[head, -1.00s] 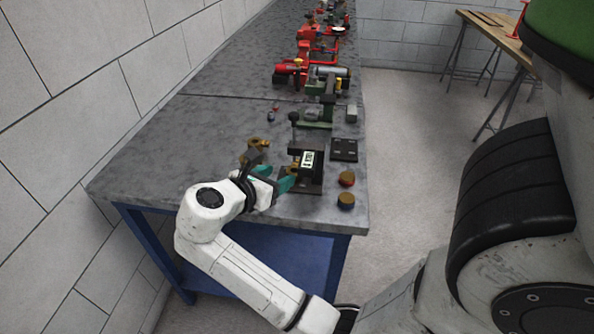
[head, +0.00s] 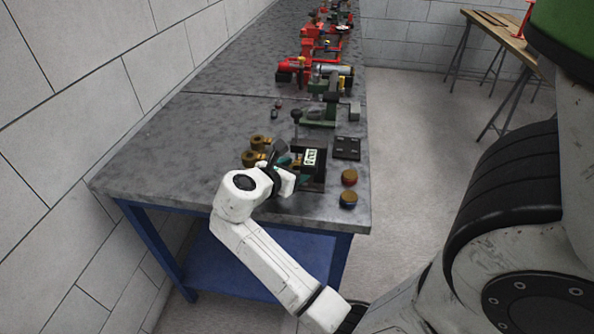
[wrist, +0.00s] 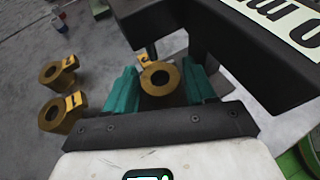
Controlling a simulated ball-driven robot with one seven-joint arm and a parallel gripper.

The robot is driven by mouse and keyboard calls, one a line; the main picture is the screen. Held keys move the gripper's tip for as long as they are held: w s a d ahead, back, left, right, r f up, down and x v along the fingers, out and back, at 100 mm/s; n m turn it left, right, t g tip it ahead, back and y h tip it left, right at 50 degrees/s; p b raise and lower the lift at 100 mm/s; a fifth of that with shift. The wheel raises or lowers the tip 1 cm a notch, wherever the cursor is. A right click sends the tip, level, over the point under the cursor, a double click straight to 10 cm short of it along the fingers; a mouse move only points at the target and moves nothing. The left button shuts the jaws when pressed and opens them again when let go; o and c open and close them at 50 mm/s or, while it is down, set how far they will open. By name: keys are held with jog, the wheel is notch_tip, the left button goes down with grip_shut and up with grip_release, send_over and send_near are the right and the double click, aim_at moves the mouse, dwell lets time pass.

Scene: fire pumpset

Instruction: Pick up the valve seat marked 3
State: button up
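My gripper (wrist: 160,88) has two teal fingers standing apart on either side of a brass valve seat (wrist: 158,77). Narrow gaps seem to show beside the ring; I cannot tell if either finger touches it. No number is readable on this seat. In the head view, my gripper (head: 285,165) is at the fixture's left side.
The black fixture arm (wrist: 190,25) rises close beyond and right of my fingers. Two round caps (head: 349,177) (head: 348,199) stand at the bench's right edge, near a dark plate (head: 346,148). Green and red pump parts (head: 318,70) stand farther back. The bench's left part is clear.

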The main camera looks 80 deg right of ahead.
grip_shut()
dwell(0.3)
